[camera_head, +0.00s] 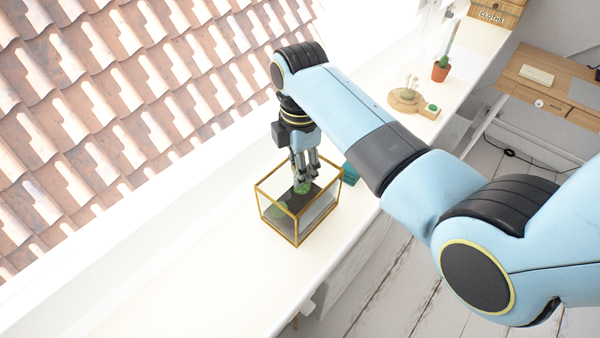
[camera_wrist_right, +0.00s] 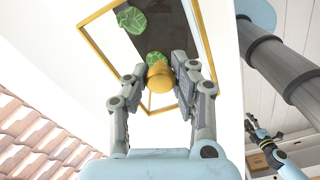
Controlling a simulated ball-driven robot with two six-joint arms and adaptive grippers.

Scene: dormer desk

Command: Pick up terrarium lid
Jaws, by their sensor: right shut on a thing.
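The terrarium (camera_head: 297,226) is a glass box with gold edges on the white ledge, with green plants and dark soil inside. Its lid has a gold frame (camera_wrist_right: 101,60) and a round gold knob (camera_wrist_right: 160,76) in the right wrist view. My right gripper (camera_head: 302,180) points down over the terrarium. Its fingers (camera_wrist_right: 177,76) are shut on the knob, one on each side. I cannot tell whether the lid rests on the box or is slightly raised. My left gripper (camera_wrist_right: 251,124) seems to show small and far off in the right wrist view; its jaws are too small to read.
A teal object (camera_head: 350,173) stands close behind the terrarium. Farther along the ledge are a wooden piece with small plants (camera_head: 406,99) and a potted cactus (camera_head: 440,72). A wooden desk (camera_head: 548,85) stands at right. The ledge in front of the terrarium is clear.

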